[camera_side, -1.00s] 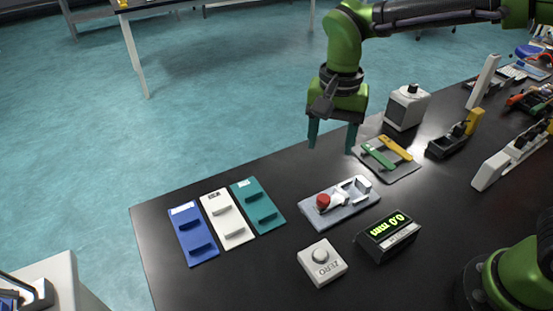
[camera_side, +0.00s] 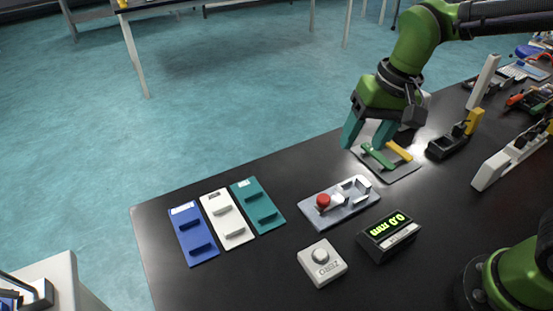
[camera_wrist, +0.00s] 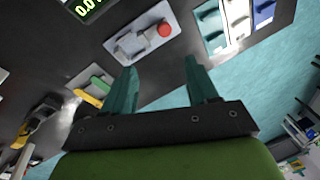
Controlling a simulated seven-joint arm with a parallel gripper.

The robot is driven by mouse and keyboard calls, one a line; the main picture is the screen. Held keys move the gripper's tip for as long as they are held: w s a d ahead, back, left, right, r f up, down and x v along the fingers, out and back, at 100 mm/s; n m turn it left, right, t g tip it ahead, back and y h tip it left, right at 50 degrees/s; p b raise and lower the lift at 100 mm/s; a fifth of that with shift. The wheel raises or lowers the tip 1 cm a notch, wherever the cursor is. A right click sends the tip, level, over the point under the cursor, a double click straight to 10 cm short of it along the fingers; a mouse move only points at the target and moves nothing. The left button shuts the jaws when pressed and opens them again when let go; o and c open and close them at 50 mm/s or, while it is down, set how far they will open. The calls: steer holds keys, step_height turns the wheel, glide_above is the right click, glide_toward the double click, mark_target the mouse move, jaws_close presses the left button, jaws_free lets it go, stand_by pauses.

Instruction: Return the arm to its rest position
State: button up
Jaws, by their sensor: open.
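My gripper (camera_side: 366,137) is green with teal fingers. It is open and empty, tilted in the air near the grey tray (camera_side: 402,172) that bears a green-handled tool (camera_side: 377,155) and a yellow-handled tool (camera_side: 398,150). In the side view the fingers partly overlap this tray. In the wrist view the two spread fingers (camera_wrist: 160,88) show with nothing between them but the dark table edge and the floor.
A grey fixture with a red knob (camera_side: 323,200) sits mid-table. A display box (camera_side: 388,235) and a white knob box (camera_side: 321,262) are in front. Blue (camera_side: 192,234), white (camera_side: 228,219) and teal (camera_side: 258,205) plates lie left. A black-and-yellow tool (camera_side: 456,138) stands right.

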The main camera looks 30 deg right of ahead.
steer(key=s+d+r+t, duration=0.3)
steer(key=s+d+t, duration=0.2)
steer(key=s+d, duration=0.3)
steer(key=shift+s+d+r, duration=0.2)
steer(key=shift+d, duration=0.45)
